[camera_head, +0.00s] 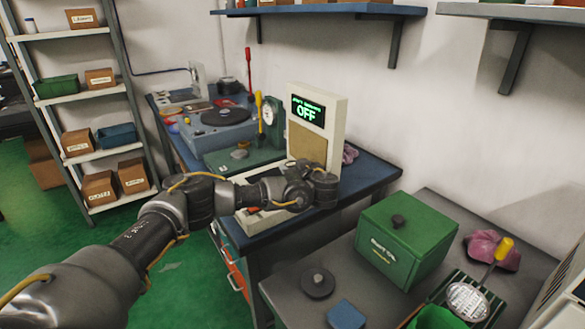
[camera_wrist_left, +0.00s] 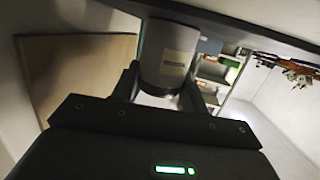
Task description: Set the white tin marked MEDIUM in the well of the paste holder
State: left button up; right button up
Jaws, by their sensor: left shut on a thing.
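My left gripper (camera_head: 318,187) is over the blue bench, in front of the white machine with the green OFF display (camera_head: 309,110). In the left wrist view my left gripper (camera_wrist_left: 162,88) is shut on a pale cylindrical tin (camera_wrist_left: 172,62), with one finger on each side. The tin has a small light label, too blurred to read. Its far end meets a dark surface along the top of that view; I cannot tell whether they touch. The tin is not clear in the head view. I cannot make out the paste holder's well. My right gripper is not in view.
The blue bench (camera_head: 372,172) also carries a record player (camera_head: 220,116) and a green dial gauge (camera_head: 272,118). On the grey table (camera_head: 430,205) stand a green box (camera_head: 405,238), a dark round disc (camera_head: 317,283) and a blue block (camera_head: 346,314). A wall shelf (camera_head: 330,9) hangs above.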

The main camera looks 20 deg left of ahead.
pick_arm(q)
jog(key=o, duration=1)
jog(key=shift+o, duration=0.4)
jog(key=shift+r, duration=0.15)
jog(key=shift+s+d, duration=0.2)
jog(key=shift+d, duration=0.1)
jog(key=p+v, duration=0.5)
jog(key=v, duration=0.6)
jog(key=shift+s+r, duration=0.15)
jog(key=shift+r, duration=0.05)
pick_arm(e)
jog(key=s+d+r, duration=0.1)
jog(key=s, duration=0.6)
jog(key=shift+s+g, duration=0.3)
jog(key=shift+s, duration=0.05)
